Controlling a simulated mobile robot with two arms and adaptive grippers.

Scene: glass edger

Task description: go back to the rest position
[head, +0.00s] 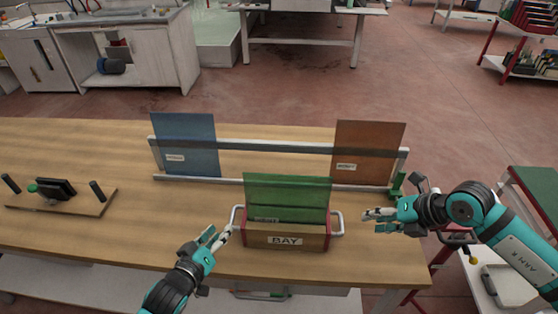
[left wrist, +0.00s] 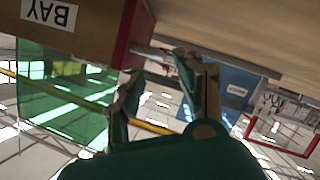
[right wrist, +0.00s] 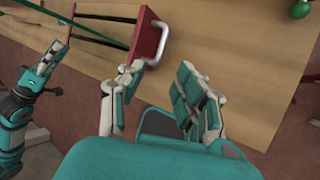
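The wooden box marked BAY (head: 285,240) stands near the table's front edge, with red ends, a metal handle on each side and a green glass pane (head: 287,190) upright in it. My left gripper (head: 218,238) is at the box's left handle (head: 235,217); in the left wrist view its fingers (left wrist: 163,90) are apart, with nothing clearly between them. My right gripper (head: 376,220) is to the right of the right handle (head: 340,222), apart from it. In the right wrist view its fingers (right wrist: 160,85) are spread and empty.
A metal rack (head: 265,181) behind the box holds a blue pane (head: 187,140) and a brown pane (head: 368,150). A wooden board (head: 60,203) with dark pegs and a black block lies at the table's left. The table (head: 110,245) is bare between board and box.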

